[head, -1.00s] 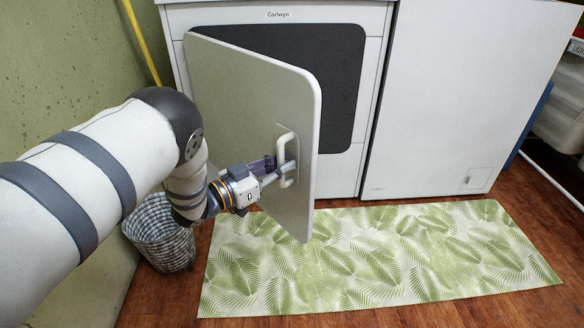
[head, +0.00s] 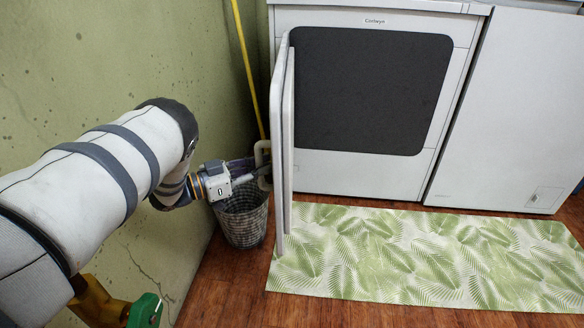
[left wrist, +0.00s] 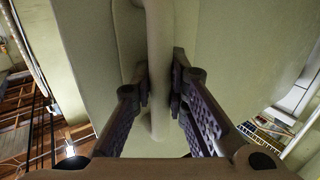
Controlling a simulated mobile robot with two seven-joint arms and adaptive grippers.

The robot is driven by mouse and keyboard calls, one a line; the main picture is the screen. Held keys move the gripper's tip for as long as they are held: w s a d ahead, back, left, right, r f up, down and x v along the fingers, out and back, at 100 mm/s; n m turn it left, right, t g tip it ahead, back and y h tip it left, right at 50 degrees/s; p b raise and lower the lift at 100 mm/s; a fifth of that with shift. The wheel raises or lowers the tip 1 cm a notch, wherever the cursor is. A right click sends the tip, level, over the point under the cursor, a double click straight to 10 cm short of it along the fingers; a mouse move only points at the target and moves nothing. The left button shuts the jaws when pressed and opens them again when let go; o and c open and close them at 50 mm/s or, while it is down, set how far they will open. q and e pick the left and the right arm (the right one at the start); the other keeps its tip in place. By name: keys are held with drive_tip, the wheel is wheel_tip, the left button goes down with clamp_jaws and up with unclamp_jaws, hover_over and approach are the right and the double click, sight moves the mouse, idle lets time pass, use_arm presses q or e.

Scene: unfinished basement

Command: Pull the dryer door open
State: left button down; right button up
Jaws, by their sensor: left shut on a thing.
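The white dryer (head: 365,110) stands against the back, with a dark opening panel (head: 370,92) on its front. Its door (head: 285,140) is swung out to the left and shows nearly edge-on in the head view. The door handle (head: 263,163) is on the door's left-facing side. My left gripper (head: 256,172) is at the handle, partly hidden by the door edge. In the left wrist view, the fingers of my left gripper (left wrist: 160,90) are closed around the pale handle bar (left wrist: 160,60), with the door face (left wrist: 230,50) behind it. My right gripper is not in view.
A woven basket (head: 243,222) stands on the floor below my left gripper, near the green wall (head: 150,60). A yellow pole (head: 245,70) leans there. A leaf-pattern mat (head: 420,255) lies in front of the dryer. A white appliance (head: 510,110) stands to the right.

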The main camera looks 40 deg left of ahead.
use_arm(q)
drive_tip(key=s+a, duration=0.2)
drive_tip(key=a, duration=0.1)
drive_tip(key=s+a, duration=0.1)
drive_tip(key=a, duration=0.1)
drive_tip(key=shift+s+f, duration=0.1)
drive_tip(key=shift+f, duration=0.1)
drive_tip(key=c, duration=1.6)
unclamp_jaws()
drive_tip(key=shift+r, duration=0.1)
drive_tip(key=shift+o, duration=0.2)
